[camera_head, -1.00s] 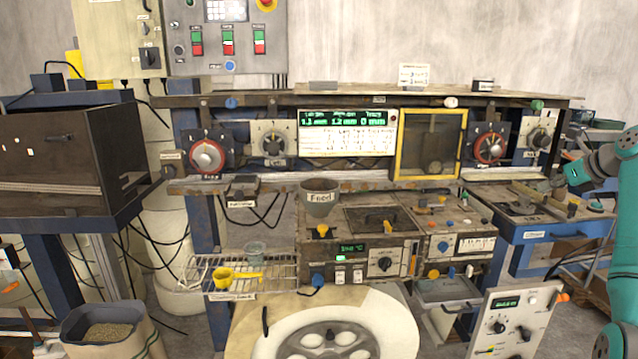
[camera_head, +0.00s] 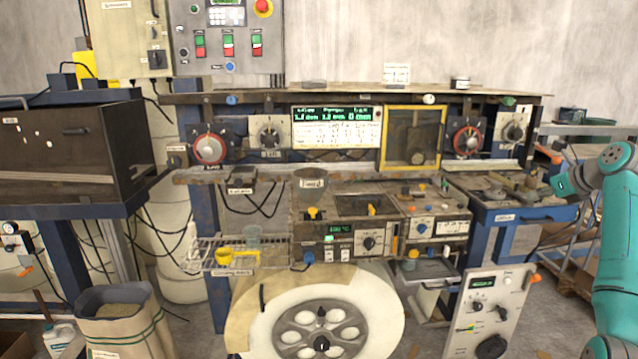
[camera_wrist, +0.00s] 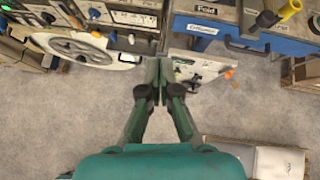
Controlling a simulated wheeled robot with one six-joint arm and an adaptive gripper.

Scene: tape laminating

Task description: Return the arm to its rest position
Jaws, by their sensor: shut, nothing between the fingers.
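My gripper (camera_head: 566,186) is at the right of the head view, at the end of my teal arm, pointing left. It hangs by the right end of the machine bench, near the blue side table (camera_head: 521,213); whether it touches anything there is hard to tell. In the wrist view my gripper (camera_wrist: 158,72) has its two fingers together and empty, over grey floor. The blue side table (camera_wrist: 232,34) lies ahead of it, toward the upper right.
The large pale wheel (camera_head: 240,325) stands low in front of the bench. A white control unit (camera_head: 462,335) stands on the floor to its right. In the wrist view, a box (camera_wrist: 280,160) is on the floor at lower right.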

